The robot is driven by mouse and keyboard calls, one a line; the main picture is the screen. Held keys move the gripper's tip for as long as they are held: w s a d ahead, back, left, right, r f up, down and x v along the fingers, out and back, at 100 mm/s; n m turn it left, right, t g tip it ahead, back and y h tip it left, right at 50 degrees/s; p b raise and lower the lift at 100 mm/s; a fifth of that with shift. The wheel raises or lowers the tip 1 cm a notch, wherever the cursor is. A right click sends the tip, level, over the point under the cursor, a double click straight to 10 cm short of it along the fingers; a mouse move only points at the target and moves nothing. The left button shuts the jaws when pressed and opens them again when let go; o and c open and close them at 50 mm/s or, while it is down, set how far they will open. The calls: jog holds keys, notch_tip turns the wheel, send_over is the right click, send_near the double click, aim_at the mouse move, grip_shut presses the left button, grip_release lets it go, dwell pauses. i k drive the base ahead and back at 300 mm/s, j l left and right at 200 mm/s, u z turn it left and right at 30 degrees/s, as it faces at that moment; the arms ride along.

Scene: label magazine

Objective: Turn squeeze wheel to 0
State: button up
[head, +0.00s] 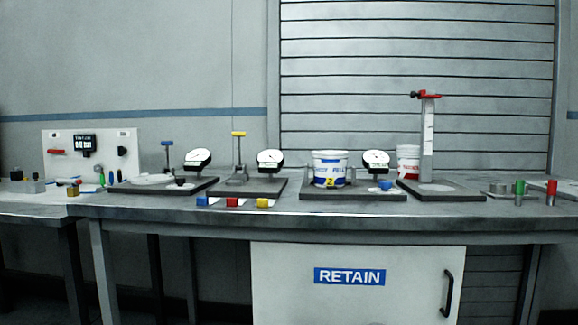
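No part that I can name for sure as the squeeze wheel shows. Candidates on the bench are a blue-topped post (168,144) on the left plate, a yellow-topped post (239,135) on the middle plate, and a red clamp-like head (426,95) on a tall white scaled column (428,140) at right. A black knob (122,151) sits on the white panel (62,140) at far left. Round white dials stand by the plates: left dial (198,157), middle dial (270,158), right dial (376,158). Their readings are too small to tell. My gripper is not in view.
The grey workbench (320,219) spans the view. A white labelled tub (330,165) stands on the third plate; another tub (408,160) is behind the column. Small blue, red and yellow blocks (232,203) lie at the front edge. A RETAIN cabinet (350,300) is below.

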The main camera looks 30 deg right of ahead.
aim_at(385, 185)
jog(key=z, duration=1.25)
